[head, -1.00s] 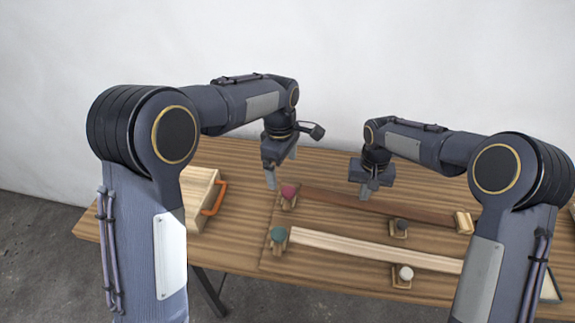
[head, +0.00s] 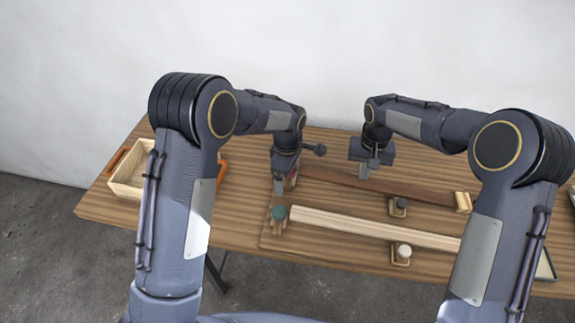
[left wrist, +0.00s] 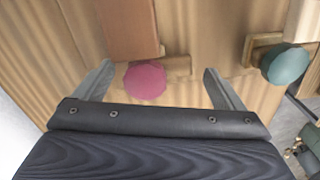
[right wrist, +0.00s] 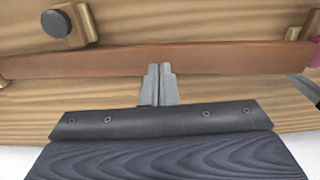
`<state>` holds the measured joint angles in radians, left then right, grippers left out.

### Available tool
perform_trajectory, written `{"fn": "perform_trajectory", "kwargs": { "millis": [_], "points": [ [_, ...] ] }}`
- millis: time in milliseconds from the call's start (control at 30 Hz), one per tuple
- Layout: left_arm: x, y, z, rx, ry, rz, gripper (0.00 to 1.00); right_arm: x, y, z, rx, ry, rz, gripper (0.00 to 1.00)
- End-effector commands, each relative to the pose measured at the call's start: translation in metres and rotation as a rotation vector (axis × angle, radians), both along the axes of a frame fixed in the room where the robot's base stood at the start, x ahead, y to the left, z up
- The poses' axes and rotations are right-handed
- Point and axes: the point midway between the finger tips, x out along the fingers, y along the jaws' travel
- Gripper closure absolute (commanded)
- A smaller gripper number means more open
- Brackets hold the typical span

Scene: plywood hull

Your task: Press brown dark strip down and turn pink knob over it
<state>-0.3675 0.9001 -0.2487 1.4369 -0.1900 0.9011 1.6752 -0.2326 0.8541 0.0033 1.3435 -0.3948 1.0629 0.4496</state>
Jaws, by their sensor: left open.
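The brown dark strip (head: 410,188) lies along the back of the board. One end is beside the pink knob (left wrist: 145,80), seen in the left wrist view with its wooden turning piece (left wrist: 177,66) pointing sideways, off the strip end. My left gripper (head: 285,184) is open, with one finger on each side of the pink knob; whether they touch it I cannot tell. In the head view it mostly hides the knob. My right gripper (right wrist: 160,72) is shut and empty, its tips at the strip (right wrist: 220,57) between its ends; contact is unclear.
A teal knob (head: 278,212) stands beside a pale strip (head: 370,228) in front. A dark knob (head: 401,204) and a white knob (head: 403,250) sit on wooden blocks along the strips. A wooden tray (head: 128,182) with orange handles stands at the left.

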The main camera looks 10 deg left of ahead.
Motion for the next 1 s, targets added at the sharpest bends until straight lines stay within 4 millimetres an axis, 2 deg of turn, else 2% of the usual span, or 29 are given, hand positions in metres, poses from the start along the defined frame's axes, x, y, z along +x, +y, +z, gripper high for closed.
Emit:
{"fn": "perform_trajectory", "kwargs": {
  "millis": [300,667,1000],
  "points": [
    [-0.0002,-0.0002,-0.0031,0.0,0.0,-0.001,0.09,0.0,0.0,0.0,0.0,0.0,0.0,1.0],
    [-0.0001,-0.0002,-0.0027,0.0,0.0,-0.001,0.55,0.0,0.0,0.0,0.0,0.0,0.0,1.0],
    [-0.0001,-0.0001,-0.0025,0.0,0.0,-0.001,0.56,-0.0002,-0.0001,-0.0056,0.0,0.001,0.0,1.0]
  ]
}}
